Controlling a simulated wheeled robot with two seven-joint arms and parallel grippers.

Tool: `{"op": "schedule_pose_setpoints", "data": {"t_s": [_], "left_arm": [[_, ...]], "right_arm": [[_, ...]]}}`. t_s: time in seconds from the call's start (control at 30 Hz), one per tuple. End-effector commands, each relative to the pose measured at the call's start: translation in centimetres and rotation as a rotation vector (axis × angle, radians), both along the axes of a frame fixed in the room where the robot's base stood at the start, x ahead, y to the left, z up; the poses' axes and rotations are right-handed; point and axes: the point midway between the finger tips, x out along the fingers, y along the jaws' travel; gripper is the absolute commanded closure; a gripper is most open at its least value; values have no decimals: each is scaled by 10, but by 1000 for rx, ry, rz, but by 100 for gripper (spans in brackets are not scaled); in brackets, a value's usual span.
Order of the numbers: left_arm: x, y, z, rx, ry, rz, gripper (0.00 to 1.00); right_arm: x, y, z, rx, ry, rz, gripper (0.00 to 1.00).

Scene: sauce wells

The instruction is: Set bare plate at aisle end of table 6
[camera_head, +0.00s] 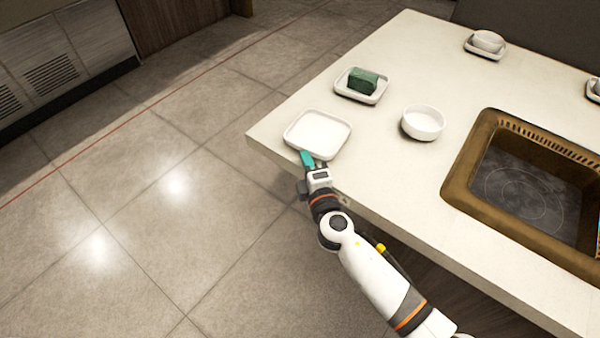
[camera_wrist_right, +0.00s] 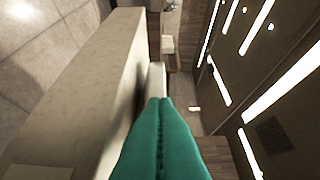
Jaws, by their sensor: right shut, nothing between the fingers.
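A bare white square plate (camera_head: 318,133) lies at the left end of the pale table (camera_head: 420,65), close to its corner. My right gripper (camera_head: 308,160) is at the plate's near edge, with its teal fingertips close against the rim. I cannot tell whether they touch it. In the right wrist view the teal fingers (camera_wrist_right: 162,105) are pressed together with nothing between them. A white strip (camera_wrist_right: 156,78) just past their tips looks like the plate seen edge-on. My left gripper is not in view.
A plate with a dark green block (camera_head: 363,81) stands behind the bare plate. A white bowl (camera_head: 423,122) stands to its right. A brown-framed grill (camera_head: 487,190) is set into the table. Another bowl on a plate (camera_head: 487,42) is farther back. Open tiled floor (camera_head: 150,190) lies left.

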Motion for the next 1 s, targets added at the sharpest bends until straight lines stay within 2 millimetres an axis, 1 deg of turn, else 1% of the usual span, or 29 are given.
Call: {"op": "schedule_pose_setpoints", "data": {"t_s": [0.17, 0.37, 0.47, 0.6, 0.73, 0.83, 1.0], "left_arm": [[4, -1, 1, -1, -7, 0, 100], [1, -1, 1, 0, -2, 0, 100], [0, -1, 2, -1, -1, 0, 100], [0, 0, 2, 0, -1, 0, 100], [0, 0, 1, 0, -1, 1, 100], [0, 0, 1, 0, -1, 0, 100], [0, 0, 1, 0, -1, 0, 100]], "right_arm": [[0, 0, 0, -1, 1, 0, 100], [-4, -1, 0, -2, 2, 1, 100], [-15, -5, -1, -1, 3, 1, 100], [-39, -12, -1, -1, 3, 1, 100], [-58, -18, -1, -2, 2, 1, 100], [-67, -21, 0, -2, 0, 1, 100], [-72, -23, 0, -2, 0, 0, 100]]}}
